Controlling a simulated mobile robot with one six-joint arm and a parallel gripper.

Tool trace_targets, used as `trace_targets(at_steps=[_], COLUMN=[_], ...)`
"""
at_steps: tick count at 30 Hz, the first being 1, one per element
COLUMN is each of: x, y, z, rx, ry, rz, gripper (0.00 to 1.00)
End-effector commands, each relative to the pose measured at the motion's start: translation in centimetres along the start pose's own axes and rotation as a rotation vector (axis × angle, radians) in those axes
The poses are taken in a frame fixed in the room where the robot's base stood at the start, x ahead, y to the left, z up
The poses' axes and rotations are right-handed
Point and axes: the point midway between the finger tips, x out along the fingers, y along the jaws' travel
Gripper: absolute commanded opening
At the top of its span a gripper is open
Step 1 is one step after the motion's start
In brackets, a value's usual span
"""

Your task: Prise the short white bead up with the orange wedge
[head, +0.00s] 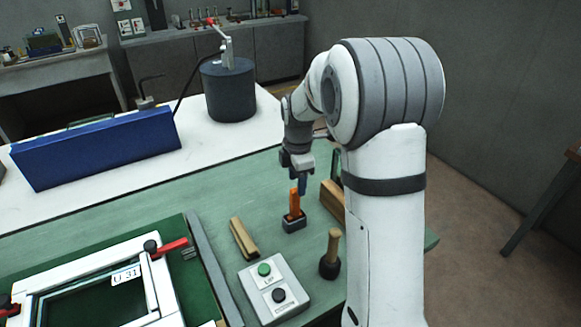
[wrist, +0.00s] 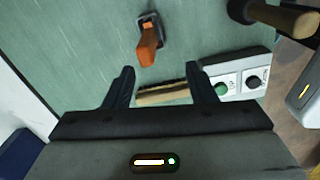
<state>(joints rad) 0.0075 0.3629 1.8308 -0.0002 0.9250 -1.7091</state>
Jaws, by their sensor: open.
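The orange wedge (head: 295,204) stands upright in a small dark holder (head: 293,223) on the green bench. In the wrist view the wedge (wrist: 148,48) lies beyond my fingertips, a little left of the middle between them. My gripper (head: 298,184) hangs just above the wedge in the head view. In the wrist view my gripper (wrist: 162,85) is open, with nothing held between its fingers. A white frame (head: 90,262) labelled "U 31" lies on the bench at lower left. White strips line its opening, but I cannot tell which is the short bead.
A red-handled clamp (head: 168,247) sits on the frame. Another wooden piece (head: 332,201) is beside my arm. A blue panel (head: 98,149) stands behind.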

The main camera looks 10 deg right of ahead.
Motion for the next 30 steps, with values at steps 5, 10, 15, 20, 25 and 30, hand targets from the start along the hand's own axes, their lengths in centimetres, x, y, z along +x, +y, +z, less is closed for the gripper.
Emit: trace_targets(at_steps=[5, 10, 15, 20, 25, 30], x=[1.4, 2.1, 3.3, 5.0, 7.1, 9.1], y=[1.9, 2.2, 2.2, 2.1, 2.0, 2.0], z=[0.2, 0.2, 0.2, 0.1, 0.1, 0.1], rx=[-0.15, -0.184, -0.183, -0.182, -0.182, -0.182], ry=[0.005, 0.005, 0.005, 0.006, 0.006, 0.005], rz=[-0.021, -0.023, -0.023, -0.023, -0.024, -0.023], gripper=[0.51, 0.51, 0.51, 0.51, 0.51, 0.51])
